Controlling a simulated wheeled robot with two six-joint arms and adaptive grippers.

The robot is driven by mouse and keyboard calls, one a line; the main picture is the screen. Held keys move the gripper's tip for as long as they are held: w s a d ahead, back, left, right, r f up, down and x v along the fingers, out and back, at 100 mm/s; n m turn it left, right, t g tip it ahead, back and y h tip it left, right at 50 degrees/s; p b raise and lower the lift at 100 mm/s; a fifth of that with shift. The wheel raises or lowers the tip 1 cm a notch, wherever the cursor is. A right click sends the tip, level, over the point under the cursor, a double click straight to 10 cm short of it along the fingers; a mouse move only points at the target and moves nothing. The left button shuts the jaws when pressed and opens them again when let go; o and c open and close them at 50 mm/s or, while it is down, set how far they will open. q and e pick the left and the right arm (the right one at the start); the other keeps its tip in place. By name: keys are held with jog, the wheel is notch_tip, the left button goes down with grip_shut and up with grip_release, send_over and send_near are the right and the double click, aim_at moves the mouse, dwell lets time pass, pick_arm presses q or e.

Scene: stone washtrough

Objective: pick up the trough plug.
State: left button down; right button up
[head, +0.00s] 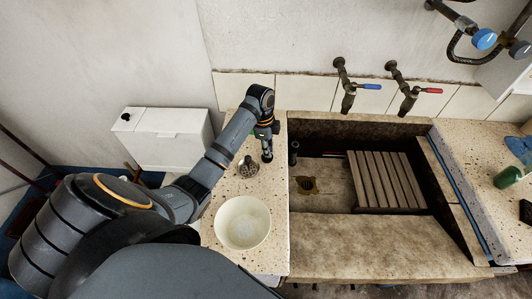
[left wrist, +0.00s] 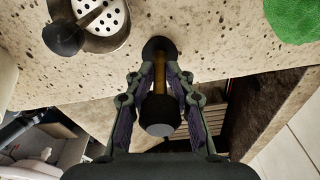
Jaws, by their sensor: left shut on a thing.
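The trough plug (head: 267,157) is at the speckled stone ledge left of the trough, near its edge. In the left wrist view the plug (left wrist: 160,78) has a dark round base, a brass-coloured stem and a black knob turned towards the camera. My left gripper (head: 265,135) reaches down over it. In the left wrist view the fingers of my left gripper (left wrist: 160,88) are shut on it from both sides, around the stem. I cannot tell whether its base touches the ledge. My right gripper is not in view.
A metal strainer (head: 248,167) and a cream bowl (head: 242,222) stand on the ledge, close to the arm. The stone trough (head: 325,172) on the right holds a slatted wooden rack (head: 385,180) and a drain hole (head: 307,185). Blue (head: 368,87) and red (head: 428,91) tap handles are above.

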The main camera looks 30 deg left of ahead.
pick_arm(q)
jog(key=shift+r, duration=0.15)
jog(key=shift+r, duration=0.25)
jog(key=r, duration=0.2)
jog(key=s+r, duration=0.1)
jog(key=r, duration=0.1)
jog(key=shift+s+d+r+b, duration=0.1)
jog(key=shift+s+d+b, duration=0.1)
jog(key=shift+b, duration=0.15)
jog(key=s+d+r+p, duration=0.4)
jog(key=s+r+p, duration=0.2)
jog(key=s, duration=0.6)
notch_tip(320, 180, up, 2)
jog(key=shift+r, duration=0.1)
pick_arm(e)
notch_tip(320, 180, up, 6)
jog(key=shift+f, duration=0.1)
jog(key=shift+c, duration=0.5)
